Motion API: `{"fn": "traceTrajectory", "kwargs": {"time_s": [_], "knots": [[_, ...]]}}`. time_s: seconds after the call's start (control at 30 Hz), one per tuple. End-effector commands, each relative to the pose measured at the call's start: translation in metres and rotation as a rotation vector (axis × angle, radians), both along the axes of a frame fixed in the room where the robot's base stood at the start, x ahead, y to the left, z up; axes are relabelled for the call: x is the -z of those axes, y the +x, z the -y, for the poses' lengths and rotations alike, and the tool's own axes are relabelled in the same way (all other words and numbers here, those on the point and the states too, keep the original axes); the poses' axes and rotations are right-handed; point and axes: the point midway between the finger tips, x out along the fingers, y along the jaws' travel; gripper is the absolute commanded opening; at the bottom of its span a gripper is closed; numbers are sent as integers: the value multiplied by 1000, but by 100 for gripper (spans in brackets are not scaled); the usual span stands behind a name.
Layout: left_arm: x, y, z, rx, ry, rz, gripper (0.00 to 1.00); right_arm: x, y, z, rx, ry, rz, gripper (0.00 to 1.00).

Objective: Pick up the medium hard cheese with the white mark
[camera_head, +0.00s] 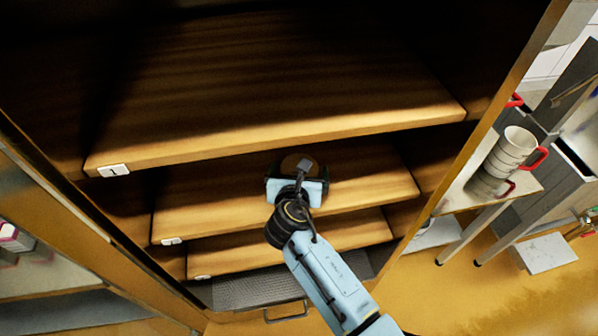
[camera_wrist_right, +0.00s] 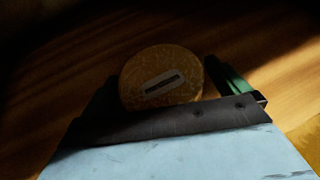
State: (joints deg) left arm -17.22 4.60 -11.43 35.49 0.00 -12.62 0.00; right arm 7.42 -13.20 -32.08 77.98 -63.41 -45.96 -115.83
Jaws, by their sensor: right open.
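A round yellow-brown cheese (camera_wrist_right: 150,62) lies on the wooden middle shelf. A pale label with a dark bar is on its top; the dim light leaves the mark's exact colour unclear. In the head view the cheese (camera_head: 293,161) is partly hidden behind my right gripper (camera_head: 297,182). In the right wrist view my right gripper (camera_wrist_right: 166,84) is open, with one finger on each side of the cheese. Its near edge is hidden by the gripper body. I cannot tell whether the fingers touch it. My left gripper is not in view.
The upper shelf (camera_head: 270,90) overhangs the gripper and is bare where lit. A lower shelf (camera_head: 270,250) lies below. Cabinet side walls stand left and right. To the right, stacked moulds with red handles (camera_head: 505,155) stand on a side table.

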Motion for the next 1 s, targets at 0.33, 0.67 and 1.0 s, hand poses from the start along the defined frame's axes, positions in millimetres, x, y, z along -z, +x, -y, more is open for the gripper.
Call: {"fn": "traceTrajectory", "kwargs": {"time_s": [0.33,0.67,1.0], "knots": [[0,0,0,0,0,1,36,0,0,0,0,1,-1,83],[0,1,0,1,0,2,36,-1,1,0,0,1,2,59],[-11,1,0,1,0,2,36,-10,1,1,1,0,2,59]]}}
